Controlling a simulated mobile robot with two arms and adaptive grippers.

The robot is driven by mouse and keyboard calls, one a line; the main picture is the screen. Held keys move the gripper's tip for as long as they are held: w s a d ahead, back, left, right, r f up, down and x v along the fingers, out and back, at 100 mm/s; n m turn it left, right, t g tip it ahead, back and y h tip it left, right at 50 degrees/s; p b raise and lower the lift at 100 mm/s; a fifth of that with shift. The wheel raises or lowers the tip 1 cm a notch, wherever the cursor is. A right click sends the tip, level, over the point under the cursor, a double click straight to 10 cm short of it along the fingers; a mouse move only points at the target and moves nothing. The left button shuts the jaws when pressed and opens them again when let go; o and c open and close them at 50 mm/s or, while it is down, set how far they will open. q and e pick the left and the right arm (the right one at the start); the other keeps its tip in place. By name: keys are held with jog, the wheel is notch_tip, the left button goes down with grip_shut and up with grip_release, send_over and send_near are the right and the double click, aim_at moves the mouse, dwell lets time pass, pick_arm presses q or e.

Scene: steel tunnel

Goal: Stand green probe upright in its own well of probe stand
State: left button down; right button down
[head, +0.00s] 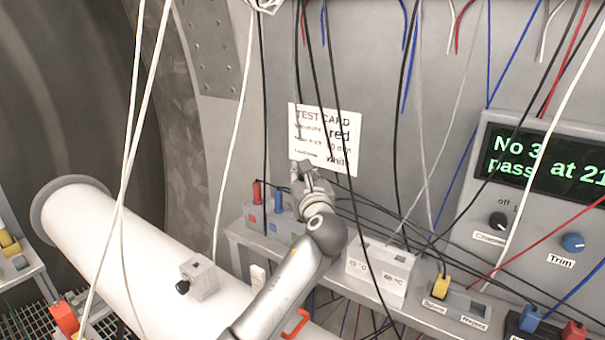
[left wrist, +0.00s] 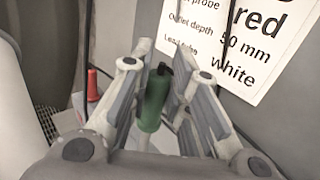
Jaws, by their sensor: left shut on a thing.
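My left gripper (head: 306,172) is over the right end of the grey probe stand (head: 262,236) in the head view. In the left wrist view its two fingers (left wrist: 162,72) are closed on the green probe (left wrist: 154,102), which has a dark top and looks roughly upright. A red probe (head: 257,192) and a blue probe (head: 278,202) stand upright in the stand's left part. The red one also shows in the left wrist view (left wrist: 92,84). My right gripper is out of view.
A test card (head: 343,128) is on the wall just behind the gripper. Several loose cables hang around my arm. A white block marked with temperatures (head: 378,268) stands right of the probe stand. A control panel (head: 470,205) is at the right, a thick white pipe (head: 130,245) at the left.

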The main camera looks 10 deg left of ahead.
pick_arm(q)
jog(key=shift+f+b, duration=0.3)
jog(key=shift+f, duration=0.5)
jog(key=shift+f+b, duration=1.1)
jog(key=shift+f, duration=1.5)
jog(key=shift+s+f, duration=0.15)
jog(key=shift+f, duration=0.1)
jog(key=shift+f, duration=0.2)
jog(key=shift+r, duration=0.15)
